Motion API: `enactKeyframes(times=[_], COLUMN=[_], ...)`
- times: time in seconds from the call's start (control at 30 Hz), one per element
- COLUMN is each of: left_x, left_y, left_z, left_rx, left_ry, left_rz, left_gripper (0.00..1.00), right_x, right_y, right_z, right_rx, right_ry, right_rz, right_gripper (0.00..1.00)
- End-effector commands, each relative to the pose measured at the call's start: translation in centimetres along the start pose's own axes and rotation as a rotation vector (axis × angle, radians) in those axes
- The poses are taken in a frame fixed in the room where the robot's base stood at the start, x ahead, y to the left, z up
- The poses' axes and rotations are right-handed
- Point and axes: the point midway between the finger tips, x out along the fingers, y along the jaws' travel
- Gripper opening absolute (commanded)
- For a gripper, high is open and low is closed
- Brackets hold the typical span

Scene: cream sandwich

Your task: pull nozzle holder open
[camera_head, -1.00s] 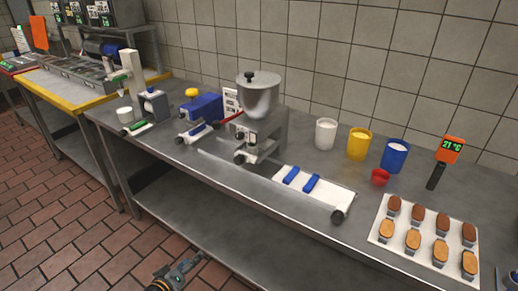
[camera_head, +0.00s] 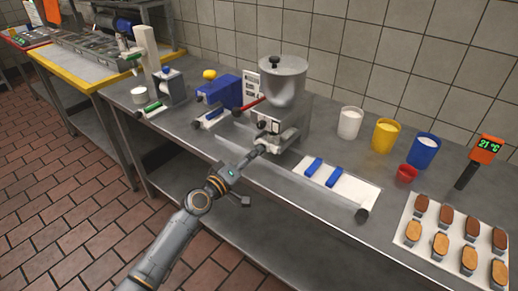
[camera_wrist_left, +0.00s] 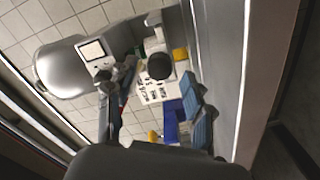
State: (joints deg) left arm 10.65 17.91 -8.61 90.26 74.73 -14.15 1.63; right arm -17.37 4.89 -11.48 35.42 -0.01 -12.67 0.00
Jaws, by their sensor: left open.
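The filling machine (camera_head: 295,122) stands on the steel counter with a round metal hopper (camera_head: 284,82) on top. Its low front, with small knobs, faces me; I cannot single out the nozzle holder there. My left arm comes up from the lower left. The left gripper (camera_head: 257,151) is at the machine's low front, open; whether it touches is unclear, and it hides part of the front. In the left wrist view the machine appears sideways, with the hopper (camera_wrist_left: 62,68) at left and a small panel (camera_wrist_left: 93,50). The right gripper is not in view.
Left of the machine stands a blue device (camera_head: 220,92). To its right lie a white board (camera_head: 345,190) with blue pieces, white (camera_head: 349,123), yellow (camera_head: 385,136) and blue (camera_head: 422,150) cups, a red cup (camera_head: 405,174) and a tray of cookies (camera_head: 411,258). The counter's front edge runs below my gripper.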

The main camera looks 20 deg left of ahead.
Motion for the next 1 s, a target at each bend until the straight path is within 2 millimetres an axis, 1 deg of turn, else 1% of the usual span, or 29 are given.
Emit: enactKeyframes(times=[0.03,0.1,0.23,0.37,0.6,0.63,0.67,0.7,0.77,0.8,0.87,1.0], left_x=[1.0,2.0,3.2,3.7,3.7,3.7,3.7,3.7,3.7,3.7,3.7,3.7], left_y=[0.1,0.0,0.0,0.0,0.0,0.0,0.0,0.0,0.0,0.0,0.0,0.0], left_z=[-0.1,0.0,0.0,0.0,0.0,0.0,0.0,0.0,0.0,0.0,0.0,0.0], left_rx=[-0.001,-0.001,-0.001,0.000,0.001,0.001,0.001,0.001,0.001,0.001,0.001,0.002], left_ry=[0.001,0.001,0.001,0.000,0.000,0.000,0.000,0.000,0.000,0.000,0.000,0.000], left_rz=[0.002,0.001,0.000,0.000,-0.001,-0.001,-0.001,-0.001,-0.001,-0.001,-0.001,-0.001], left_gripper=[0.52,0.52,0.52,0.52,0.52,0.48,0.42,0.34,0.22,0.13,0.01,0.00], right_x=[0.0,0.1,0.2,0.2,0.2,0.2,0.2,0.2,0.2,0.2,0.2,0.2], right_y=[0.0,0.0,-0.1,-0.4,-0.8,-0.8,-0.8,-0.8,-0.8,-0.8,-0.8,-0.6], right_z=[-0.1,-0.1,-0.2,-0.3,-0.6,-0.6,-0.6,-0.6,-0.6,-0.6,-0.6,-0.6], right_rx=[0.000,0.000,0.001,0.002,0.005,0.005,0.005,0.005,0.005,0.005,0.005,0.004], right_ry=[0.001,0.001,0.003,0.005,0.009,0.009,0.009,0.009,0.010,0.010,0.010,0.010], right_rz=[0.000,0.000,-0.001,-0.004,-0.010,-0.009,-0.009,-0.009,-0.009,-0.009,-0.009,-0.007], right_gripper=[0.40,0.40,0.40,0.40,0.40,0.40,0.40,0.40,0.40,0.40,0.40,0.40])
